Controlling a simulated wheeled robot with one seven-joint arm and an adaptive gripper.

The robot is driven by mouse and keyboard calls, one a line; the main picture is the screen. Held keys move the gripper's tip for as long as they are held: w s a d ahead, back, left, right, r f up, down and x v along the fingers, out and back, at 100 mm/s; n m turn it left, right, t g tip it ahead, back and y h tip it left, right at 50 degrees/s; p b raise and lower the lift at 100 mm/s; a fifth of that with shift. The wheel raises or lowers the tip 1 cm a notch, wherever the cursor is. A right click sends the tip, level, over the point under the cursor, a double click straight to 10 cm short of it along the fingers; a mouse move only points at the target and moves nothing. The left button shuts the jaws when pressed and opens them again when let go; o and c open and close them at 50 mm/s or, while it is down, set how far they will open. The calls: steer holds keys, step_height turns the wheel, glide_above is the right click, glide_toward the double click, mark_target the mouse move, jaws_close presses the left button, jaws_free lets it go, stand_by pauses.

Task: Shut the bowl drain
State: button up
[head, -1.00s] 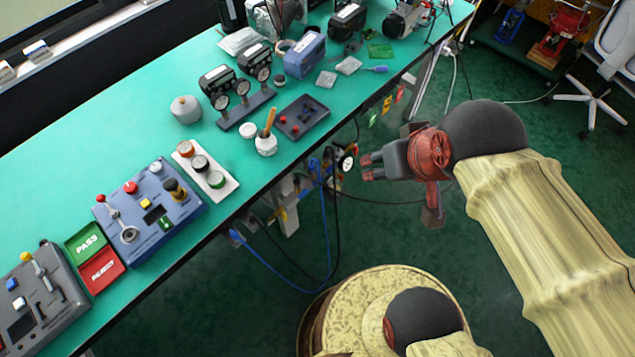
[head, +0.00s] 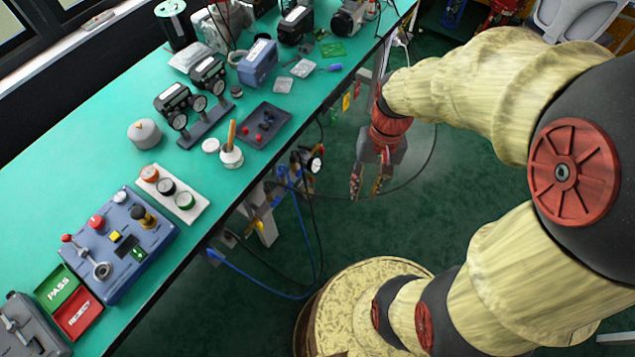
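My gripper (head: 367,186) hangs fingers-down over the green floor, to the right of the bench's front edge. Its two fingers stand apart with nothing between them. Under the front edge, left of my gripper, is a small assembly with a round dial gauge (head: 315,163), dark fittings and blue and black hoses. My gripper is apart from it. I cannot pick out a bowl or its drain there; the parts are small and partly hidden by the bench edge, so I cannot tell the drain's position.
The green bench (head: 95,165) runs diagonally across the left. A blue control box (head: 122,245), a white tray with round buttons (head: 172,190) and a brush pot (head: 230,157) stand near its edge. Cables (head: 270,288) loop below.

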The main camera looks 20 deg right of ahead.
steer(key=a+f+m+g+y, duration=0.3)
steer(key=f+m+y, duration=0.45)
steer(key=f, duration=0.85)
steer(key=m+t+y, duration=0.2)
steer(key=m+t, duration=1.5)
steer(key=t, duration=0.2)
glide_toward(312, 179)
steer(key=b+x, duration=0.2)
steer(key=x, duration=0.5)
steer(key=shift+w+f, duration=0.45)
steer(key=shift+f, duration=0.05)
steer(key=shift+h, duration=0.25)
steer(key=shift+c, duration=0.5)
jaws_close()
